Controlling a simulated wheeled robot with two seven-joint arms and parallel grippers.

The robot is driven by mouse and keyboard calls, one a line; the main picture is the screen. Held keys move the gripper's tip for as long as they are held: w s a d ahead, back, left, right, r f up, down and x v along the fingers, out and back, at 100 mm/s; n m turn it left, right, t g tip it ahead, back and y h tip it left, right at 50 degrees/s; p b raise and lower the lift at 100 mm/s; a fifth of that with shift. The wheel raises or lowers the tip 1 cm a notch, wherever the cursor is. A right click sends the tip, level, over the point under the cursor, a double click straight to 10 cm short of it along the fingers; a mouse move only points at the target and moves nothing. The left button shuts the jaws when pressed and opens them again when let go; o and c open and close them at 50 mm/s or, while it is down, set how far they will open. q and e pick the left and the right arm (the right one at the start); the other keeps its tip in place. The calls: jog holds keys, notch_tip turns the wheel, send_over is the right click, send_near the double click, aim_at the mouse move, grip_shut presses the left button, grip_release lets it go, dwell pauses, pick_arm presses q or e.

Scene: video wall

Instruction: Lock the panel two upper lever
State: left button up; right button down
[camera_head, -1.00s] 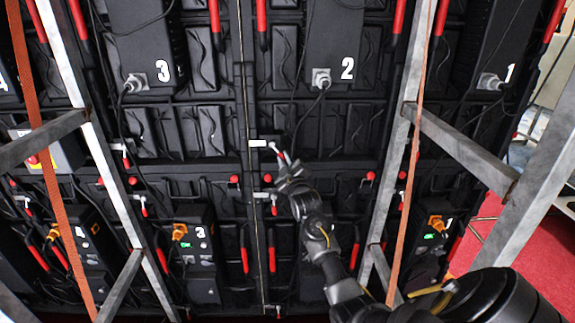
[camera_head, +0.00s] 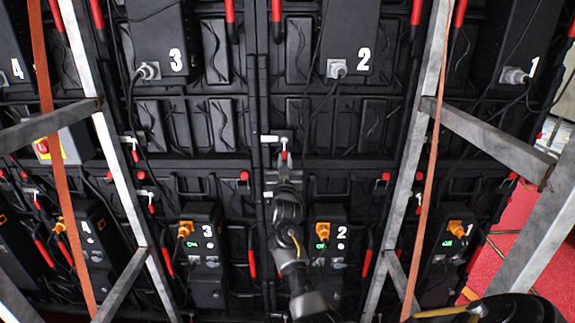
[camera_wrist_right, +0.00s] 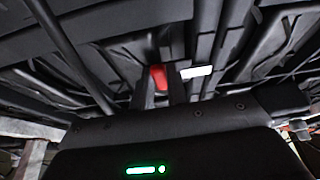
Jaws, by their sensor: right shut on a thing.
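The upper lever (camera_head: 284,154) of panel two has a red grip and hangs about straight down beside a white latch plate (camera_head: 270,138), at the seam left of the number 2 panel. My right gripper (camera_head: 284,166) reaches up from below and is shut on the lever's red end. In the right wrist view the red grip (camera_wrist_right: 158,77) sits between the dark fingers, with the white plate (camera_wrist_right: 196,72) just to its right. The fingers hide part of the grip. My left gripper is not in view.
Metal frame posts (camera_head: 405,170) and orange straps (camera_head: 432,120) stand on both sides of my right arm. A control box marked 2 (camera_head: 328,240) is right of the arm, and one marked 3 (camera_head: 203,250) is left. Cables hang nearby.

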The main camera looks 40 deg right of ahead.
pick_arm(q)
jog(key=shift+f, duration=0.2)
pick_arm(e)
jog(key=shift+w+a+m+g+h, duration=0.1)
jog(key=shift+m+g+h, duration=0.2)
jog(key=shift+m, duration=0.2)
jog(key=c, duration=1.4)
grip_release()
